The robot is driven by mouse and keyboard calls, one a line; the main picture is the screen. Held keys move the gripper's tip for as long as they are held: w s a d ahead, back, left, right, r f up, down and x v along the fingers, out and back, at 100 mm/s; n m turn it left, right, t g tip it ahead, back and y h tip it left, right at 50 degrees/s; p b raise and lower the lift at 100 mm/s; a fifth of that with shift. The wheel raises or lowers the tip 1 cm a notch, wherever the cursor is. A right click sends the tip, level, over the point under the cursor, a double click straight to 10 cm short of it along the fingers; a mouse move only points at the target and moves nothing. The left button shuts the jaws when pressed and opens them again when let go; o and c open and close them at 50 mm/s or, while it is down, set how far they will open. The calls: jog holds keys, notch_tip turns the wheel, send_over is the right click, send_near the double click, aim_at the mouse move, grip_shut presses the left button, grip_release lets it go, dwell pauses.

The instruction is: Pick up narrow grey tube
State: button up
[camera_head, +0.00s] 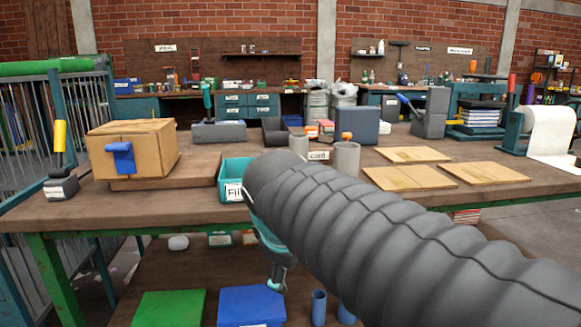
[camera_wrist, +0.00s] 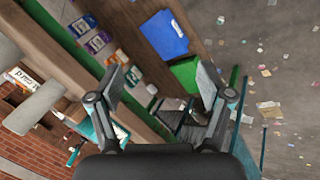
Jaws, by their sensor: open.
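Two grey tubes stand upright on the worktable in the head view. The narrow grey tube (camera_head: 299,147) stands behind the dark ribbed sleeve of my arm. A wider grey tube (camera_head: 347,159) stands to its right, with an orange object behind its top. My gripper (camera_head: 277,284) hangs below the front edge of the tabletop, partly hidden by my arm and well away from the tubes. In the wrist view my gripper (camera_wrist: 163,88) has its fingers wide apart with nothing between them. A pale grey cylinder (camera_wrist: 33,110) shows at the left there; I cannot tell which tube it is.
A teal bin (camera_head: 234,172) stands left of the tubes, partly behind my arm. A cardboard box (camera_head: 134,148) is further left. Flat boards (camera_head: 410,178) lie to the right. A blue tray (camera_head: 251,305) and a green tray (camera_head: 170,307) lie on the lower shelf.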

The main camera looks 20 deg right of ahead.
jog(key=w+d+r+n+h+b, duration=0.25)
jog(key=w+r+n+h, duration=0.25)
jog(key=w+r+n, duration=0.6)
jog(key=n+h, duration=0.3)
jog(key=h, duration=0.2)
send_near(293, 139)
jog(key=shift+g, duration=0.3)
jog(key=shift+w+b+x, duration=0.15)
jog(key=shift+b+x, duration=0.75)
jog(key=shift+x, duration=2.35)
jog(key=shift+w+b+x, duration=0.15)
jog(key=shift+b+x, duration=0.75)
jog(key=shift+x, duration=2.35)
jog(key=shift+a+r, duration=0.1)
jog(key=shift+r, duration=0.05)
jog(key=c, duration=1)
